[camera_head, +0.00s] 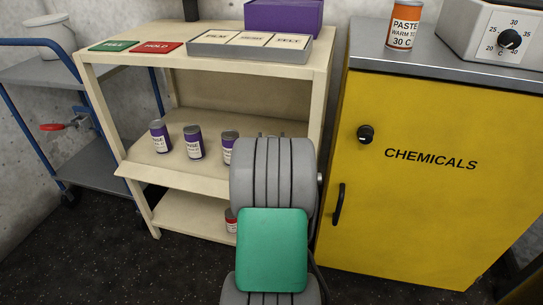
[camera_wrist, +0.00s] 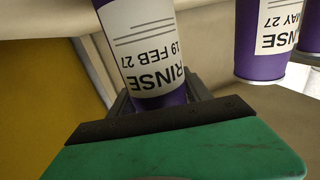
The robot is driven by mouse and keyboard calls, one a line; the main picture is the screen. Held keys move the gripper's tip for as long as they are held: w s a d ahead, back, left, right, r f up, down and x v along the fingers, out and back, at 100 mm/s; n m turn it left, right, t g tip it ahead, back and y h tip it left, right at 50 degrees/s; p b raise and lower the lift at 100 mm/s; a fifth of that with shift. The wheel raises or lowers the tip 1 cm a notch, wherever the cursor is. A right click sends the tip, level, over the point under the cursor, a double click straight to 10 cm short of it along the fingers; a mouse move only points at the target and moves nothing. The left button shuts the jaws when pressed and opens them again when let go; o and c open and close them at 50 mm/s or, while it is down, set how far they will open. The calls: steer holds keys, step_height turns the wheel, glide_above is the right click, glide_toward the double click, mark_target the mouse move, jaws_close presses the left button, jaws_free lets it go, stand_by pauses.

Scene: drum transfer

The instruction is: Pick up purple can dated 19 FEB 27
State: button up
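The purple can marked RINSE 19 FEB 27 (camera_wrist: 150,55) fills the upper middle of the wrist view, its label upside down there. My gripper (camera_wrist: 160,95) has a grey finger on either side of this can, and the fingers look spread. Contact with the can is not visible. In the head view my green-topped wrist and grey arm hide the gripper. Purple cans (camera_head: 194,142) stand upright on the middle shelf, dates too small to read; the rightmost visible one (camera_head: 229,140) is next to my arm.
A second purple can marked MAY 27 (camera_wrist: 262,40) stands beside the dated one. A yellow chemicals cabinet (camera_head: 420,200) stands right. A red-labelled can (camera_head: 231,222) is on the bottom shelf.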

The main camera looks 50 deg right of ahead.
jaws_close()
steer(key=shift+r, duration=0.1)
stand_by(0.3)
steer(key=shift+r, duration=0.1)
